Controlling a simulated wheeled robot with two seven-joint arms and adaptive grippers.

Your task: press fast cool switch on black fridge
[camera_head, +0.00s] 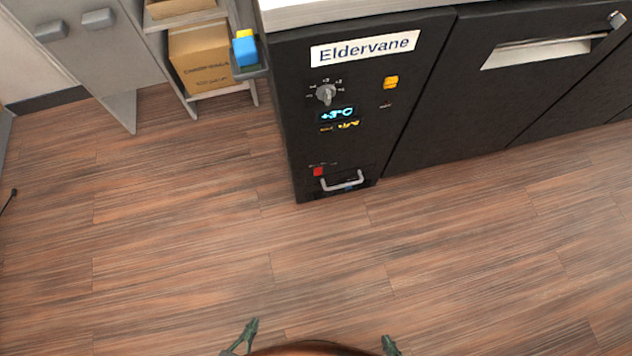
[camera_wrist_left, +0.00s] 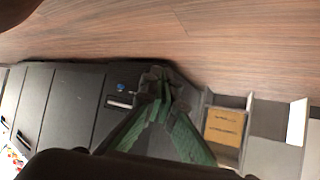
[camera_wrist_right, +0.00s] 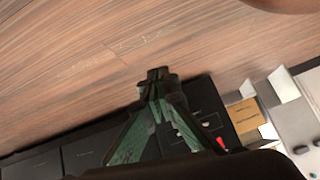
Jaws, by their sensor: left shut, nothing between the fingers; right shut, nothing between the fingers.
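The black fridge (camera_head: 345,110) stands at the top centre of the head view, with an "Eldervane" label, a round grey knob (camera_head: 325,94), a lit blue temperature display (camera_head: 338,114) and a yellow-orange switch (camera_head: 391,82) on its panel. A red switch (camera_head: 318,171) and a grey handle (camera_head: 344,181) sit low on the panel. I cannot read which is the fast cool switch. My left gripper (camera_head: 252,326) is shut and empty at the bottom of the head view, over the floor and apart from the fridge. My right gripper (camera_head: 389,344) is likewise shut, empty and apart from it.
A shelf with a cardboard box (camera_head: 201,58) stands left of the fridge, with a blue and yellow item (camera_head: 245,50) on a small ledge. Grey cabinets (camera_head: 75,40) stand further left. Black drawers (camera_head: 500,90) continue right. The wooden floor (camera_head: 200,230) in front is clear.

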